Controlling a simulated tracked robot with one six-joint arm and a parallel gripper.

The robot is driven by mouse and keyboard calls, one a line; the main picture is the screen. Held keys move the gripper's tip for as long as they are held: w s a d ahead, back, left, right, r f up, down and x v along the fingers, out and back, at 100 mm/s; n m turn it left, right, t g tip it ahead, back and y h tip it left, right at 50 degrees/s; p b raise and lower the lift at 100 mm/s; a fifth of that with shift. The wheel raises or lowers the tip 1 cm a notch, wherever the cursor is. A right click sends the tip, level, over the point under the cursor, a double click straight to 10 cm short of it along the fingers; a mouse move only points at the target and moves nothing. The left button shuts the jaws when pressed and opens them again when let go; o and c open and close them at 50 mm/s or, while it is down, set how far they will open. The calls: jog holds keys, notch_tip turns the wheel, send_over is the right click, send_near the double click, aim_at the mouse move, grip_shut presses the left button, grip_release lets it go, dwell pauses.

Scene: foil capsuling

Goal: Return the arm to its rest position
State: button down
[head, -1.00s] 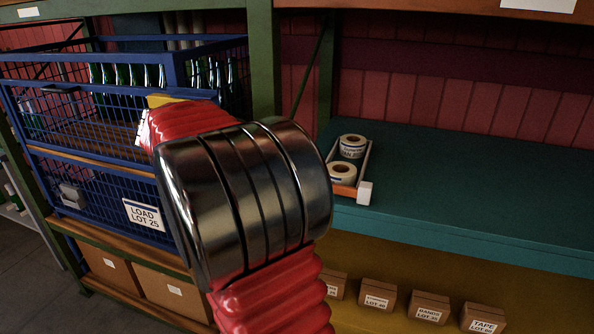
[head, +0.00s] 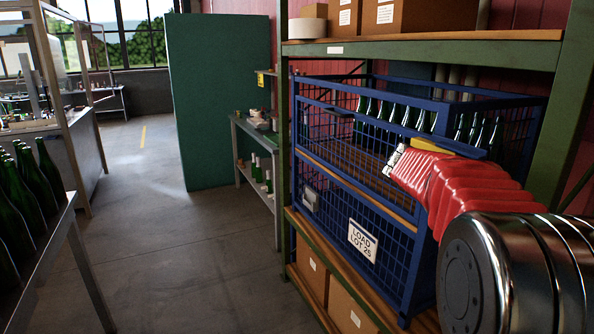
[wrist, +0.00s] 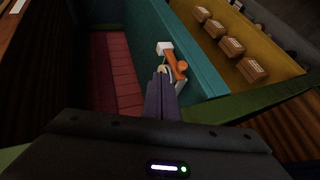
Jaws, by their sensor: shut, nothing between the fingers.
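My arm shows at the right of the head view, a red ribbed sleeve with a large metal joint, in front of a blue wire cage. My gripper (wrist: 162,75) shows in the wrist view with its dark fingers together and nothing between them. I cannot tell the gap between the fingers and the tray.
The blue wire cage (head: 325,190) holds green bottles (head: 398,113) and stands on a green-framed rack (head: 283,130). More bottles stand on a table (head: 55,215) at left. Several small boxes (wrist: 230,46) sit on a lower yellow shelf. The grey floor (head: 180,250) between is clear.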

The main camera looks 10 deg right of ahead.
jog(key=w+a+f+n+t+y, duration=0.1)
jog(key=a+f+n+t+y, duration=0.15)
jog(key=a+f, duration=0.35)
jog(key=w+a+f+n+t+y, duration=0.1)
jog(key=a+f+n+t, duration=0.25)
jog(key=f, duration=0.55)
jog(key=s+a+n+t+y, duration=0.2)
jog(key=s+a+t+y, duration=0.1)
jog(key=a, duration=0.9)
jog(key=s+a+n+t+y, duration=0.2)
jog(key=a+t, duration=0.4)
jog(key=a, duration=0.5)
jog(key=shift+s+a+f+y, duration=0.35)
jog(key=shift+s+y, duration=0.3)
jog(key=shift+s, duration=0.4)
jog(key=shift+r, duration=0.1)
